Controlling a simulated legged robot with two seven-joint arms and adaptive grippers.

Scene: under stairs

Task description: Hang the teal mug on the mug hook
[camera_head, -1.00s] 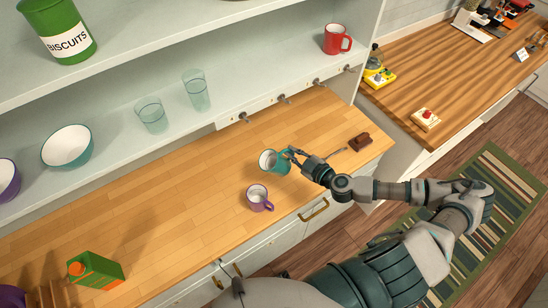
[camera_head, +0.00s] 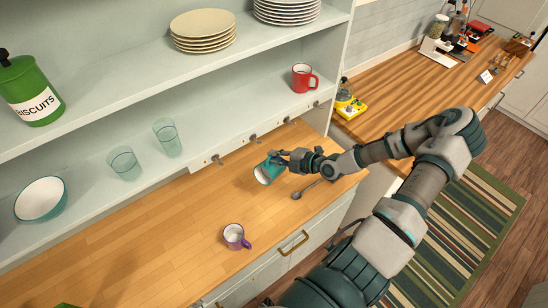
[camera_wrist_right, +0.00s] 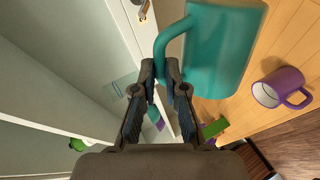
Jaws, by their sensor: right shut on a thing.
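The teal mug (camera_head: 265,173) is held above the counter, tilted, just in front of the hook rail. My right gripper (camera_head: 283,158) is shut on its handle. In the right wrist view the mug (camera_wrist_right: 222,50) fills the upper middle, and its handle (camera_wrist_right: 166,38) is between the fingertips (camera_wrist_right: 160,74). The white rail with several small metal hooks (camera_head: 253,138) runs along the shelf's front edge. One hook (camera_wrist_right: 143,10) shows near the mug handle in the right wrist view, apart from it.
A purple mug (camera_head: 234,236) stands on the wooden counter (camera_head: 150,240); a spoon (camera_head: 306,188) lies near my right gripper. A red mug (camera_head: 303,77), two glasses (camera_head: 124,163) and a bowl (camera_head: 41,200) stand on the shelf above the rail. The counter's middle is clear.

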